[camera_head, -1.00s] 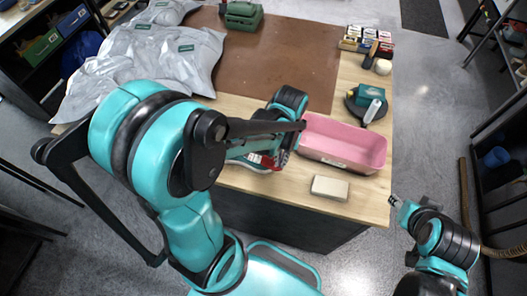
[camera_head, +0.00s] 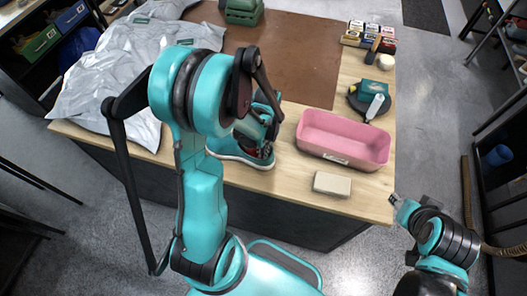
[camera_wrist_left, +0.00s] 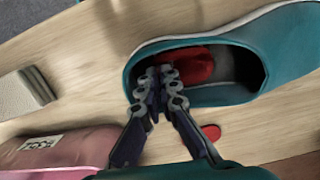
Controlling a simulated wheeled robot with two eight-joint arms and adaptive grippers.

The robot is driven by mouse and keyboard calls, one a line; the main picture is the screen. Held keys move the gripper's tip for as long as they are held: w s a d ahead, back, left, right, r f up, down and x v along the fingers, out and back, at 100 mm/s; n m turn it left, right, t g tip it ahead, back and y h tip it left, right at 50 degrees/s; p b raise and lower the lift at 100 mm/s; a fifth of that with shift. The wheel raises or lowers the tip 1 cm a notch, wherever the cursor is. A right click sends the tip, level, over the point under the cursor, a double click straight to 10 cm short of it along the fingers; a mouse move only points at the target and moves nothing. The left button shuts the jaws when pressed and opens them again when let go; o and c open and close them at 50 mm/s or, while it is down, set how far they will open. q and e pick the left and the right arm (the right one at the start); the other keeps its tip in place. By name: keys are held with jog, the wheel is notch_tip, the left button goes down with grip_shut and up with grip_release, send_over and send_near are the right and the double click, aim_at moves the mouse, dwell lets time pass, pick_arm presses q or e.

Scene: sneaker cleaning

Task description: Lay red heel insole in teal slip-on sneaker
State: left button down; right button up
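The teal slip-on sneaker (camera_head: 228,151) with a white sole stands upright on the table, partly behind my left arm; it fills the upper right of the left wrist view (camera_wrist_left: 200,45). The red heel insole (camera_wrist_left: 188,62) is inside the sneaker's opening, at the end nearer the pale block. My left gripper (camera_wrist_left: 162,76) reaches into the opening, fingertips close together at the insole's edge; they appear shut on it. Whether the insole lies flat on the inner sole is hidden. My right gripper (camera_head: 394,199) is off the table's right front corner, small and unclear.
A pink tray (camera_head: 345,159) and a pale block (camera_head: 332,184) are right of the sneaker. A small flat red piece (camera_wrist_left: 211,132) lies on the wood beside the sneaker. Grey bags (camera_head: 125,75) lie at left; a brown mat (camera_head: 290,55) covers the back.

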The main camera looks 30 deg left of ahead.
pick_arm(q)
jog(key=shift+f+b, duration=0.3)
jog(key=shift+b, duration=0.05)
jog(key=c, duration=2)
grip_release()
jog(key=shift+r, duration=0.1)
jog(key=shift+r+p, duration=0.5)
jog(key=shift+p, duration=0.05)
notch_tip(320, 180, up, 11)
jog(key=w+p, duration=0.1)
jog(key=p, duration=0.2)
jog(key=s+d+r+m+t, duration=0.1)
jog(key=s+d+r+t, duration=0.5)
jog(key=r, duration=0.4)
jog(key=shift+d+m+t+b, duration=0.3)
jog(key=shift+d+t, duration=0.2)
jog(key=shift+t, duration=0.6)
